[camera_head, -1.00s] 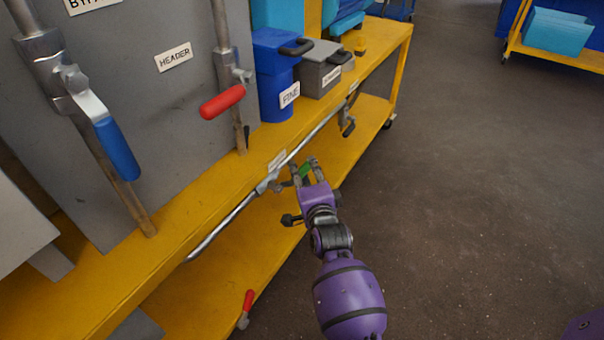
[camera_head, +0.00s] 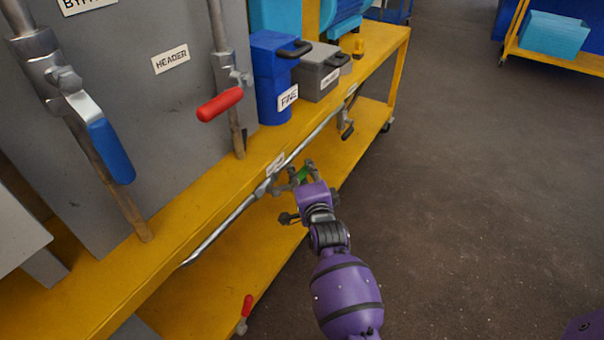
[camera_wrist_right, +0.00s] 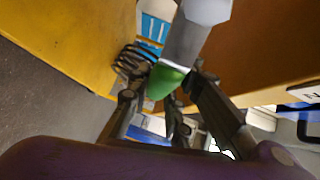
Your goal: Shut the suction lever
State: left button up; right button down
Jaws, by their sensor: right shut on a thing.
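A green lever handle (camera_head: 302,174) sits at a valve (camera_head: 268,186) on the thin metal pipe (camera_head: 222,236) along the bench's front edge. I take it as the suction lever, but the small label (camera_head: 276,164) by the valve is too blurred to read. My right gripper (camera_head: 304,170) is shut on the green handle, its fingers on either side. In the right wrist view the green handle (camera_wrist_right: 166,80) shows between the fingers (camera_wrist_right: 172,98), with a grey metal part (camera_wrist_right: 195,35) behind it. The fingers hide part of the handle. My left gripper is not in view.
The yellow bench (camera_head: 195,215) carries a grey panel (camera_head: 165,110) with a blue lever (camera_head: 112,152) and a red lever (camera_head: 220,104). A blue canister (camera_head: 272,85) and grey box (camera_head: 318,72) stand farther back. Another red handle (camera_head: 247,305) is lower down. Floor at right is clear.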

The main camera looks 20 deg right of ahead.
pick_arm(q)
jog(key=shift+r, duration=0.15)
pick_arm(e)
jog(key=shift+p, duration=0.7)
pick_arm(q)
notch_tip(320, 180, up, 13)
jog(key=p, duration=1.1)
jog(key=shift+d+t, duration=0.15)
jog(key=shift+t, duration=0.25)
pick_arm(e)
jog(key=s+a+f+m+g+y, duration=0.5)
jog(key=a+f+m+g+y, duration=0.2)
jog(key=f+m+g+y, duration=0.1)
jog(key=shift+s+a+f+g+y, duration=0.35)
jog(key=shift+f+g+y, duration=0.2)
jog(key=shift+g, duration=0.65)
